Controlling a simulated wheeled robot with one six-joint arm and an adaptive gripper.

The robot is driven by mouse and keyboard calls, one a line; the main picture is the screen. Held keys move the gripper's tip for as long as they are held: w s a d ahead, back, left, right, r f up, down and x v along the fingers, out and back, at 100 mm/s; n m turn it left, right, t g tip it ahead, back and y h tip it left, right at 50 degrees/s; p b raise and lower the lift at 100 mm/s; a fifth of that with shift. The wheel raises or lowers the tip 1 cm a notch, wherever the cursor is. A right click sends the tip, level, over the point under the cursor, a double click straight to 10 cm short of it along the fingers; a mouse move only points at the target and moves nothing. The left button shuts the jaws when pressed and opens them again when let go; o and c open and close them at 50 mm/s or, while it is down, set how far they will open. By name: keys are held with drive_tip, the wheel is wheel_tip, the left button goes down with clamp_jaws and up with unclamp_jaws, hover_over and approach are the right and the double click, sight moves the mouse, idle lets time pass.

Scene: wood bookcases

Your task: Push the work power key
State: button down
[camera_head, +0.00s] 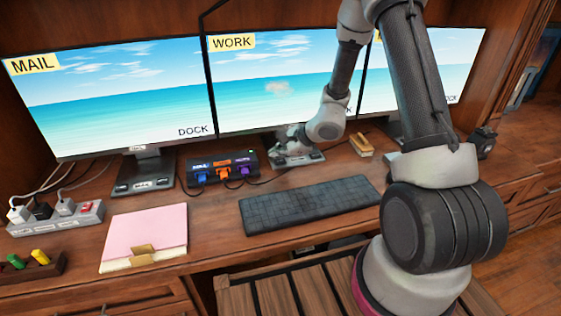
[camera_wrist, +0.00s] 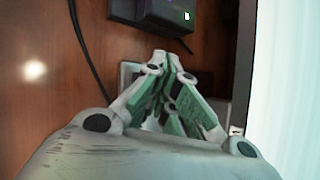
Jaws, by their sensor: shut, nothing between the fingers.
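The WORK monitor (camera_head: 260,90) stands in the middle of the desk and shows a beach picture. Its stand base (camera_head: 312,157) rests on the desk below the screen, with small dark keys on its front; their labels are too small to read. My gripper (camera_head: 286,148) is over this base, pointing down, close to it; I cannot tell whether it touches. In the wrist view my gripper (camera_wrist: 167,62) has its fingertips together and empty. A grey part of the base (camera_wrist: 128,75) shows beside the fingers; the work power key is hidden there.
A black dock box (camera_head: 222,167) with coloured plugs is left of the base and also shows in the wrist view (camera_wrist: 150,12). A keyboard (camera_head: 308,206) lies in front. The MAIL monitor (camera_head: 110,95), pink folder (camera_head: 146,230) and power strip (camera_head: 58,218) are at left.

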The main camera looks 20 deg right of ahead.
sight(279, 162)
drive_tip(key=shift+f, duration=0.4)
idle(0.3)
drive_tip(key=shift+r, duration=0.5)
drive_tip(key=shift+r, duration=0.1)
drive_tip(key=shift+r, duration=2.9)
